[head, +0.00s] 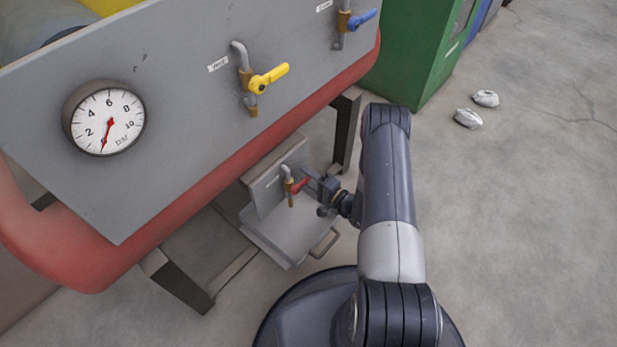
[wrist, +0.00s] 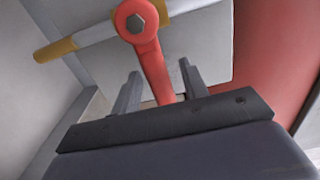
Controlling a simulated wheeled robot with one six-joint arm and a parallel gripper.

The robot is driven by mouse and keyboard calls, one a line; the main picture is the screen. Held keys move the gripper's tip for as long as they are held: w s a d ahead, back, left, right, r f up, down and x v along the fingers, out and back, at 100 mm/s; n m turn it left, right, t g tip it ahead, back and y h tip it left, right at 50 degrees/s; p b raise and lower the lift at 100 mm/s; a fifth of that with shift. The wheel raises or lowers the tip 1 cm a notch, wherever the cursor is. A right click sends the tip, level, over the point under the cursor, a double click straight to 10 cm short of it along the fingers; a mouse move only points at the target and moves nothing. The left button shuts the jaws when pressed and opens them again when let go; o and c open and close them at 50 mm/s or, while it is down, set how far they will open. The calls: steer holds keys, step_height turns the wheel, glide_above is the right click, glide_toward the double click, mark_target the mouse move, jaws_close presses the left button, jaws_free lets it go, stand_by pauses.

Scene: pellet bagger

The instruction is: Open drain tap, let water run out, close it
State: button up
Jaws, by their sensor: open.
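The drain tap is low under the machine, with a red lever (head: 299,186) on a brass body (head: 291,201). My gripper (head: 312,181) is at the lever. In the wrist view my gripper (wrist: 160,78) is open, with one finger on each side of the lever and gaps visible. No water shows below the spout. The lever's lower end is hidden behind the gripper's body.
A grey tray (head: 285,238) with a handle lies below the tap. Above are a yellow-levered tap (head: 268,79), a blue-levered tap (head: 361,19) and a gauge (head: 108,121) reading near zero. A dark leg (head: 345,130) stands behind the tap. Floor at right is mostly clear.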

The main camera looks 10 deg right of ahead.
mark_target(305, 179)
steer(key=shift+c, duration=0.2)
jaws_close()
stand_by(0.5)
step_height(305, 179, up, 2)
steer(key=n+b, duration=0.1)
steer(key=n, duration=0.3)
steer(key=shift+s+a, duration=0.15)
steer(key=shift+s+a+r+n+b, duration=0.2)
steer(key=shift+r+n, duration=0.15)
steer(key=shift+n, duration=0.5)
steer(key=shift+s+a+r+n+b, duration=0.1)
steer(key=shift+a+r+n+b, duration=0.2)
steer(key=shift+n, duration=0.5)
steer(key=shift+s+a+r+n+b, duration=0.1)
steer(key=shift+r+n, duration=0.3)
steer(key=shift+n, duration=0.45)
steer(key=shift+o, duration=0.2)
jaws_free()
steer(key=shift+r, duration=0.1)
